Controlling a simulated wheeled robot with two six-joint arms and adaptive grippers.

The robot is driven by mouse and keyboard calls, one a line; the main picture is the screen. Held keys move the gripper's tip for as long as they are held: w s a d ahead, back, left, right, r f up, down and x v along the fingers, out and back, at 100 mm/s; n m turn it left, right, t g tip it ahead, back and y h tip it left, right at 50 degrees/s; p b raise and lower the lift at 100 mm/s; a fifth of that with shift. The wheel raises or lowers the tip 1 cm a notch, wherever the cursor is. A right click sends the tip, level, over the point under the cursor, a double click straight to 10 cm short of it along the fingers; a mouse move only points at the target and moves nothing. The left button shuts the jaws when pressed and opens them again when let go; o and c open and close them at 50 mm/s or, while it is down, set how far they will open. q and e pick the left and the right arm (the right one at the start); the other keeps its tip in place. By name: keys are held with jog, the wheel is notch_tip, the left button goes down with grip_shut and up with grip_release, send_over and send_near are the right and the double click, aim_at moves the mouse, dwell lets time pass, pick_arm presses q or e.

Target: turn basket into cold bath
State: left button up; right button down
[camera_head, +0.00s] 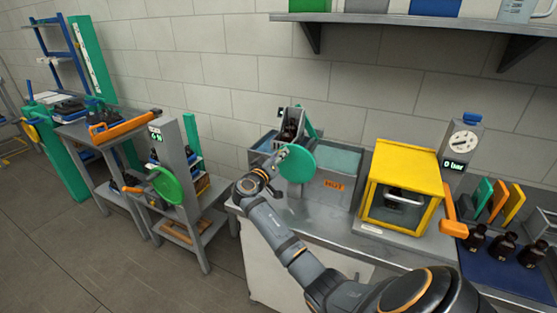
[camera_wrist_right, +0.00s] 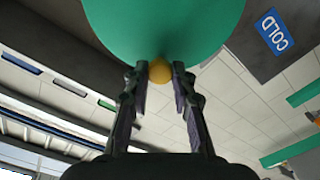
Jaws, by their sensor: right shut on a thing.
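A green disc crank (camera_head: 297,163) stands at the front of the two baths. My right gripper (camera_head: 268,165) reaches it from the front left. In the right wrist view my right gripper (camera_wrist_right: 159,75) is shut on the crank's yellow knob (camera_wrist_right: 160,71), below the green disc (camera_wrist_right: 165,22). The grey basket (camera_head: 299,115) is raised behind the disc, with a dark amber bottle (camera_head: 290,131) in it. The hot bath (camera_head: 340,160) is on the right with an orange HOT label. The bath on the left (camera_head: 262,143) is partly hidden. A blue COLD label (camera_wrist_right: 273,31) shows in the right wrist view.
A yellow cabinet (camera_head: 405,160) with a window stands right of the baths. Several amber bottles (camera_head: 505,246) stand on a blue mat at the far right. A grey stand with another green disc (camera_head: 168,185) is at the left. A shelf (camera_head: 430,18) hangs above.

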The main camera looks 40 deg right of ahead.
notch_tip(320, 180, down, 6)
jog(key=w+a+n+b, duration=0.1)
jog(key=w+n+b, duration=0.1)
jog(key=n, duration=0.9)
jog(key=shift+w+f+n+b, duration=0.25)
jog(key=shift+w+n+b, duration=0.15)
jog(key=shift+b, duration=0.45)
jog(key=shift+a+f, duration=0.1)
dwell(0.6)
jog(key=c, duration=1.1)
grip_release()
jog(key=v, duration=1.2)
jog(key=shift+s, duration=0.1)
